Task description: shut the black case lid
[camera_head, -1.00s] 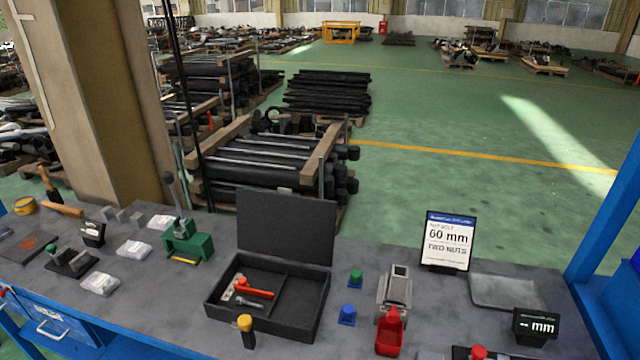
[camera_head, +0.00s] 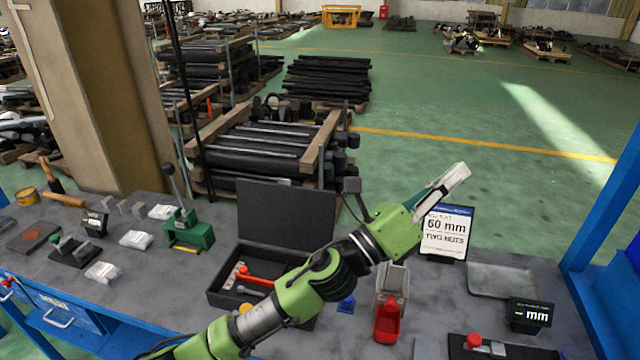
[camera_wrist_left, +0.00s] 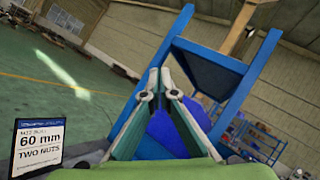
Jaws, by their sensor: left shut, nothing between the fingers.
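The black case (camera_head: 222,296) stands on the grey bench with its lid (camera_head: 286,214) open and upright at the back. A red-handled tool (camera_head: 258,280) and a grey metal tool lie inside its left part. My left arm crosses in front of the case and hides its right part. My right gripper is not in view.
A sign reading 60 mm, two nuts (camera_head: 446,236) stands right of the case. A red scoop-like bin (camera_head: 388,322), a blue piece (camera_head: 346,304) and a small display (camera_head: 530,314) sit nearby. A green press (camera_head: 188,232) stands left of the case.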

